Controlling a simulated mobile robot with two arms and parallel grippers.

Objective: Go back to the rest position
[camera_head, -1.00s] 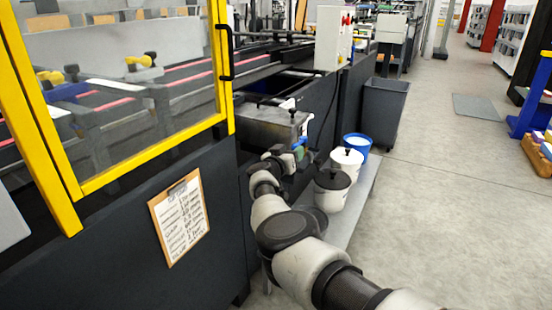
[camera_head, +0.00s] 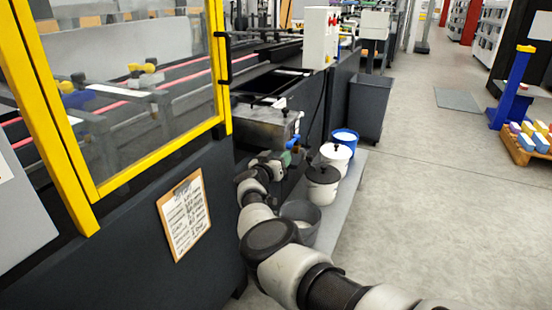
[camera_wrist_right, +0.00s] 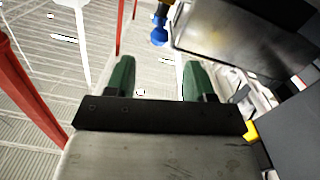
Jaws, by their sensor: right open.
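My right arm reaches in from the bottom of the head view, and its gripper (camera_head: 289,155) is beside the machine, just below the steel tank (camera_head: 265,126). In the right wrist view the two green fingers (camera_wrist_right: 160,78) stand wide apart with nothing between them. A blue valve handle (camera_wrist_right: 159,35) shows beyond the fingers near the tank's corner, apart from them. The tank's underside (camera_wrist_right: 245,35) fills the upper right of that view. My left gripper is in neither view.
A grey bucket (camera_head: 301,220), white lidded pots (camera_head: 322,186) and a blue-rimmed bucket (camera_head: 344,144) stand on a low platform beside my right arm. A clipboard (camera_head: 185,214) hangs on the dark panel. A dark bin (camera_head: 369,108) stands behind.

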